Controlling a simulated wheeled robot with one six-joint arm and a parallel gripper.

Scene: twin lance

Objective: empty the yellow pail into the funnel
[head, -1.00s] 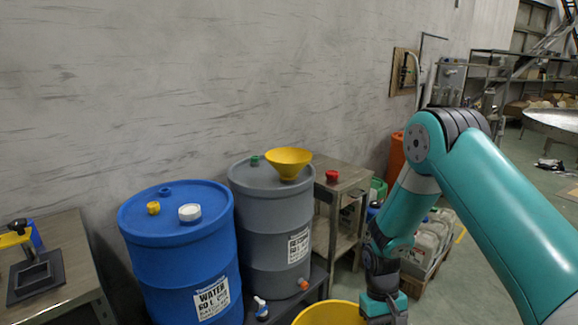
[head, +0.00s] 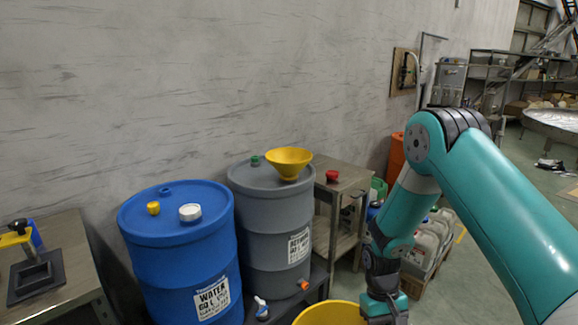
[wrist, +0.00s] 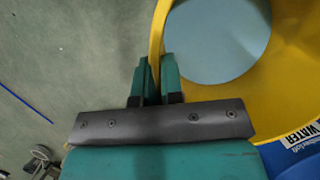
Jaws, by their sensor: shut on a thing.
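The yellow pail (head: 330,314) is at the bottom edge of the head view, with only its upper rim showing. In the wrist view the pail (wrist: 287,75) fills the right side, and a pale blue-grey round area (wrist: 215,40) shows inside it. My gripper (head: 385,308) is at the pail's right side. In the wrist view my gripper (wrist: 157,65) is shut on the pail's wall at the rim. The yellow funnel (head: 289,162) sits upright on top of the grey drum (head: 272,220), up and left of the pail.
A blue water drum (head: 182,255) stands left of the grey drum. A small metal table (head: 345,178) with a red cap (head: 332,176) is right of it. Jerrycans (head: 425,240) stand behind my arm. A bench (head: 62,295) is at far left. Open floor lies at right.

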